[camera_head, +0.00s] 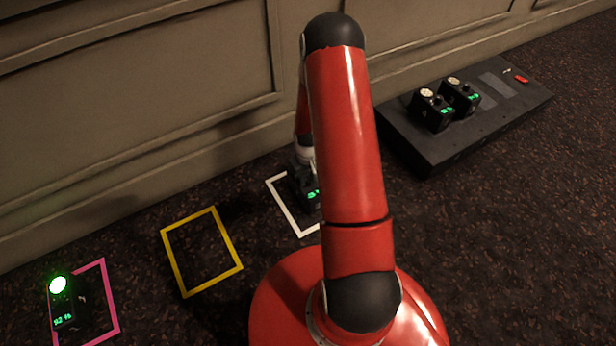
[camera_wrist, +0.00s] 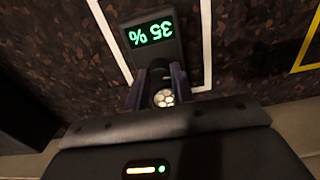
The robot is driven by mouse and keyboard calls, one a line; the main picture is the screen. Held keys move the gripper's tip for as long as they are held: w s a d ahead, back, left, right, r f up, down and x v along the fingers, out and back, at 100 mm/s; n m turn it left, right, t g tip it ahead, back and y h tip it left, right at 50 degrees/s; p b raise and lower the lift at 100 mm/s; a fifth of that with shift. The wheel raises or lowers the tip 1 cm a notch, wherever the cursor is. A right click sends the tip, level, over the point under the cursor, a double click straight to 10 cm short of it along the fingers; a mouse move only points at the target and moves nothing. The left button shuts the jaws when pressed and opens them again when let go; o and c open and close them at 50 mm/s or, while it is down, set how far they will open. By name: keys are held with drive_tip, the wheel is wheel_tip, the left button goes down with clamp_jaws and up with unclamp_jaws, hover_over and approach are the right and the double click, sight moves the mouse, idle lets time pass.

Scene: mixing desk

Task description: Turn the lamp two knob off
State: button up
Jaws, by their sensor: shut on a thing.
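A small black unit with a green display (camera_head: 312,194) stands within the white outline, partly hidden behind my arm. In the wrist view its display (camera_wrist: 152,34) appears upside down and reads 35 %. My gripper (camera_wrist: 160,88) has its two fingers on either side of a round, pale-topped knob (camera_wrist: 163,98) on this unit and is shut on it. In the head view my arm hides most of the gripper. No label shows which unit is lamp two.
A black unit (camera_head: 62,308) with a glowing green top stands at the pink outline (camera_head: 113,302). The yellow outline (camera_head: 225,268) is empty. Two more black units (camera_head: 432,112) stand on a dark desk slab (camera_head: 480,130) at the right. A panelled wall (camera_head: 130,110) runs behind.

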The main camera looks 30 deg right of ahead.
sight(308, 179)
drive_tip(key=shift+n, duration=0.3)
drive_tip(key=o, duration=1)
drive_tip(key=shift+r+p, duration=0.8)
drive_tip(key=shift+r, duration=3.1)
